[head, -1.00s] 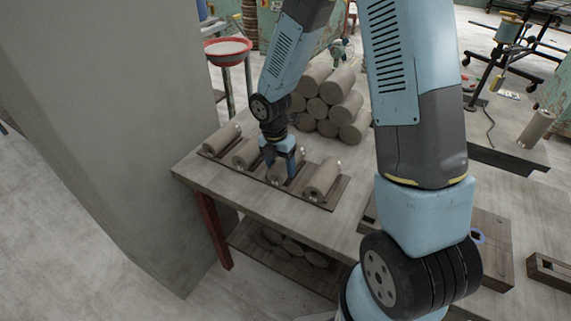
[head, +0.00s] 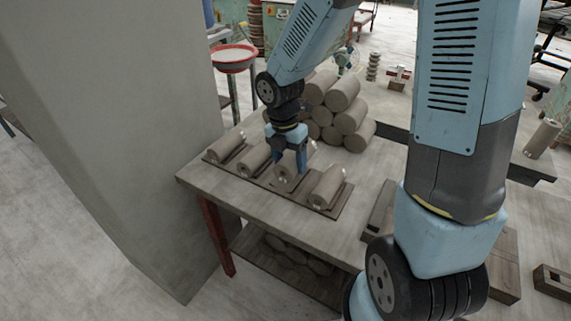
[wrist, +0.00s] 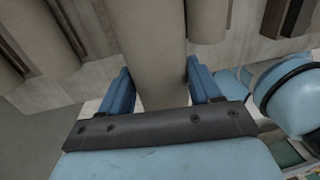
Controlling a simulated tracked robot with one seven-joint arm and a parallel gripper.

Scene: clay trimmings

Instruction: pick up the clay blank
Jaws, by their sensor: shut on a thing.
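Several tan clay cylinders lie in a row on a dark board (head: 325,213) near the front of the table. My gripper (head: 288,165) points down over the third one from the left and is shut on that clay blank (head: 287,182). In the wrist view the blank (wrist: 152,40) runs lengthwise between the two blue fingers of my gripper (wrist: 160,88). The blank seems to sit a little higher than its neighbours, but whether it is clear of the board is hard to tell. My fingers hide part of it in the head view.
Neighbouring blanks lie close on both sides, at the left (head: 255,158) and right (head: 327,187). A stack of clay cylinders (head: 342,95) stands behind. A grey pillar (head: 110,120) rises left of the table (head: 220,190). The table's front left corner is bare.

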